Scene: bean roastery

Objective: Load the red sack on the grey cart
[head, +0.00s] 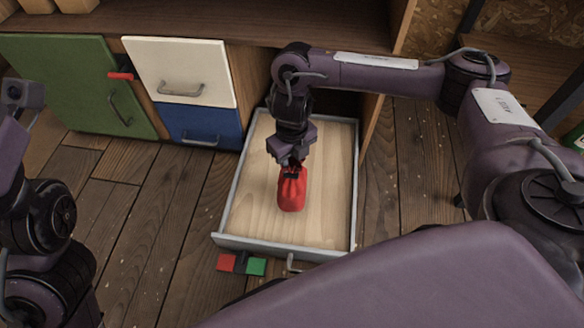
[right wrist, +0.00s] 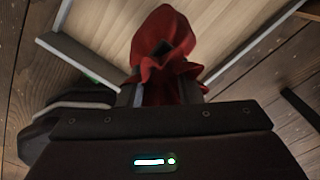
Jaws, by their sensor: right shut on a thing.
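The red sack (head: 292,190) shows in the head view over the wooden floor of a pulled-out drawer (head: 252,243). My right gripper (head: 292,165) comes down from above and is shut on the sack's gathered neck. In the right wrist view the red sack (right wrist: 165,45) hangs from between the fingers, with the drawer floor behind it. I cannot tell whether the sack touches the drawer floor. My left arm is at the left edge of the head view, and its gripper does not show. I see no grey cart that I can make out.
The drawer has low grey walls and a front handle (head: 292,264). A red and green marker (head: 241,264) sits by its front. A green door (head: 75,85), a white front (head: 180,70) and a blue front (head: 200,124) are on the left. Bare plank floor lies left of the drawer.

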